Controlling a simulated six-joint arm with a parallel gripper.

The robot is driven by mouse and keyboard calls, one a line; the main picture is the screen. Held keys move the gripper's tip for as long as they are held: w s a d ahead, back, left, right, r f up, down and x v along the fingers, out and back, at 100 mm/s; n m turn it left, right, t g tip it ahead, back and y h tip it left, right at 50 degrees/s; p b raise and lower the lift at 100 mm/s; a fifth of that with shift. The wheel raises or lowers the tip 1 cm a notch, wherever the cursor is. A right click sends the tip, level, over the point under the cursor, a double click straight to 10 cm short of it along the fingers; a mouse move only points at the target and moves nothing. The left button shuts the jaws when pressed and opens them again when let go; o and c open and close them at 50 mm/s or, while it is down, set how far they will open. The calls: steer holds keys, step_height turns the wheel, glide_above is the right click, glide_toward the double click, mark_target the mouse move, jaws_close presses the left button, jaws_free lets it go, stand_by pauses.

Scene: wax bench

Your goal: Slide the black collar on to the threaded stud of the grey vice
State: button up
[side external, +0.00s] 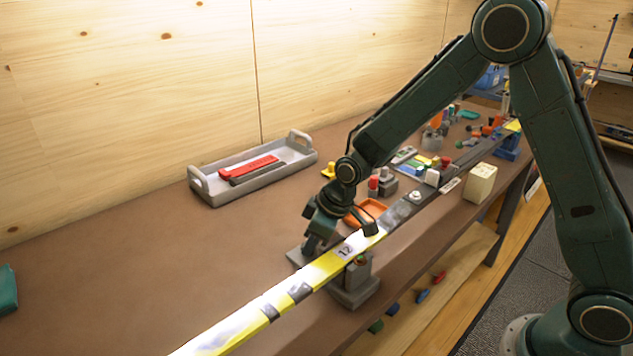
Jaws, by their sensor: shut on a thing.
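The grey vice (352,289) stands on the bench near its front edge, under a long yellow and black ski (322,268). Its threaded stud cannot be made out. My gripper (340,232) is low over the ski at the vice, pointing down, with dark parts on both sides of the ski. It is shut on a small dark piece, which I take for the black collar; its outline merges with the dark fingers. Whether the collar touches the vice cannot be told.
The ski runs diagonally to a blue vice (508,147). A grey tray (226,188) with red and dark bars lies behind. An orange dish (371,211), a cream block (480,183) and several small bench items stand right of my gripper. The left bench is mostly clear.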

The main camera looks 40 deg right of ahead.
steer(key=o, duration=1)
steer(key=shift+f, duration=0.1)
steer(key=v, duration=1.4)
steer(key=s+d+r+m, duration=0.2)
steer(key=s+r, duration=0.1)
steer(key=s, duration=0.5)
steer(key=s+d+r+m+t+h, duration=0.1)
steer(key=s+d+r+m, duration=0.1)
steer(key=s, duration=0.6)
steer(key=s+d+r+m+h, duration=0.1)
steer(key=s+d+r+m, duration=0.1)
steer(key=s, duration=0.6)
steer(key=shift+s+d+r+t, duration=0.1)
steer(key=shift+d+r+t, duration=0.1)
steer(key=shift+r, duration=0.25)
steer(key=shift+s+d+r+t, duration=0.1)
steer(key=shift+d+r+t, duration=0.15)
steer(key=shift+r, duration=0.2)
